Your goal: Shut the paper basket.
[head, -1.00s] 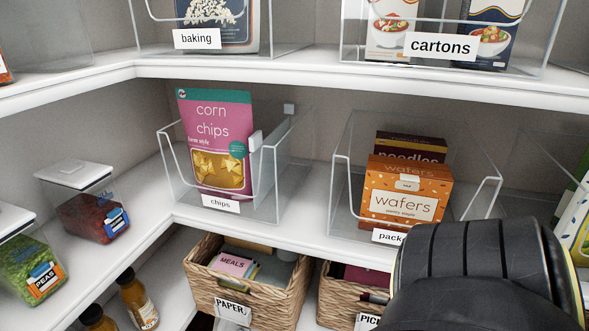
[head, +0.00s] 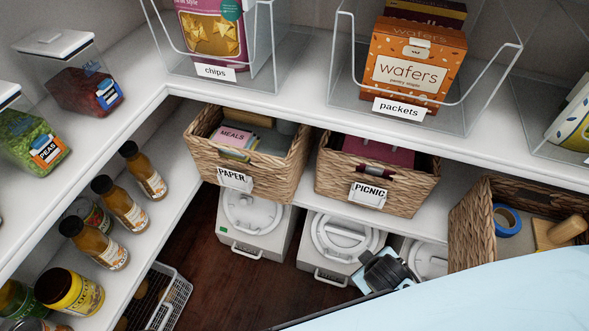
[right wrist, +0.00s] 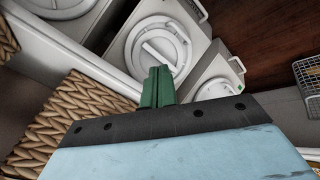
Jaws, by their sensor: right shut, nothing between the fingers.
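The paper basket (head: 205,160) is a woven wicker basket with a white PAPER label (head: 235,180). It sits on the shelf below the chips bin and sticks out from under the upper shelf, so its open top and contents show, including a pink MEALS pack (head: 233,136). My right gripper (head: 383,270) is low at the right, below and right of the paper basket and apart from it. Its green fingers (right wrist: 157,87) are shut and empty in the right wrist view. That view also shows wicker (right wrist: 75,115) at left; I cannot tell which basket. My left gripper is not in view.
A picnic basket (head: 410,200) stands right of the paper basket, with another wicker basket (head: 462,225) farther right. White round-lidded containers (head: 250,240) stand underneath. Bottles (head: 125,208) line the left shelf. A wire basket (head: 170,300) is on the dark floor (head: 225,290), which has free room.

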